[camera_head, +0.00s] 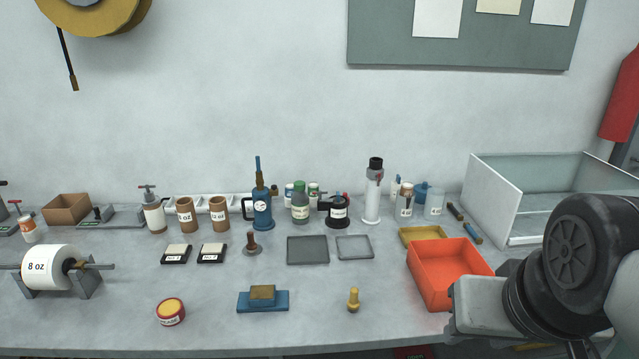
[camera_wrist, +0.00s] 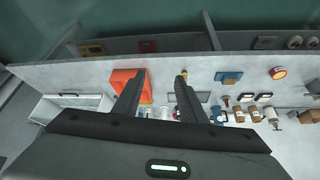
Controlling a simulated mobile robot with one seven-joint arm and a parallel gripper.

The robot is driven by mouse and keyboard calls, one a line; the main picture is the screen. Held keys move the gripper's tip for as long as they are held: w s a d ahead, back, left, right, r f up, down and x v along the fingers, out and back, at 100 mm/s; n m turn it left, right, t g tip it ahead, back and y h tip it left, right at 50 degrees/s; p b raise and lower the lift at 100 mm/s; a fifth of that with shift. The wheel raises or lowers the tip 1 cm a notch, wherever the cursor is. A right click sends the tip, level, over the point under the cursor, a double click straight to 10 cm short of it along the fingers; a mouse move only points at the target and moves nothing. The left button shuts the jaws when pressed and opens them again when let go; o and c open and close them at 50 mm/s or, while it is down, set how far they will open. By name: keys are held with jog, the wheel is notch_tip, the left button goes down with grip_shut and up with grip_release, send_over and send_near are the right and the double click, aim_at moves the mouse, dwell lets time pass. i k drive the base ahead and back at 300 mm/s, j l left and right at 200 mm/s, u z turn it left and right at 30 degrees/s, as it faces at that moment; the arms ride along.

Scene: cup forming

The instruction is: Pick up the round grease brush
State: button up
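I cannot tell for sure which thing is the round grease brush. A small yellow, round-based piece with a knob-like top (camera_head: 353,300) stands upright near the front of the bench, left of the orange bin, and may be it. In the wrist view a yellow piece (camera_wrist: 184,89) shows close beside the right fingertip, partly covered by that finger. My gripper (camera_wrist: 160,77) is open and empty, its two dark fingers spread above the bench. The fingers do not show clearly in the head view. A brown, knobbed piece (camera_head: 251,244) stands farther back.
An orange bin (camera_head: 446,276) stands right of the yellow piece, close to my arm. A blue block with a yellow top (camera_head: 262,298) and a red-yellow tin (camera_head: 171,312) lie to its left. Trays (camera_head: 308,250), bottles and a pump (camera_head: 262,208) stand behind. The bench around the yellow piece is clear.

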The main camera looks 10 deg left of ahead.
aim_at(353, 304)
jog(key=u, duration=1.75)
jog(key=k+l+z, duration=0.55)
jog(key=z, duration=0.2)
jog(key=i+j, duration=0.15)
jog(key=i, duration=0.2)
jog(key=i+j, duration=0.15)
jog(key=i, duration=0.25)
jog(key=i+j, duration=0.2)
jog(key=i, duration=0.15)
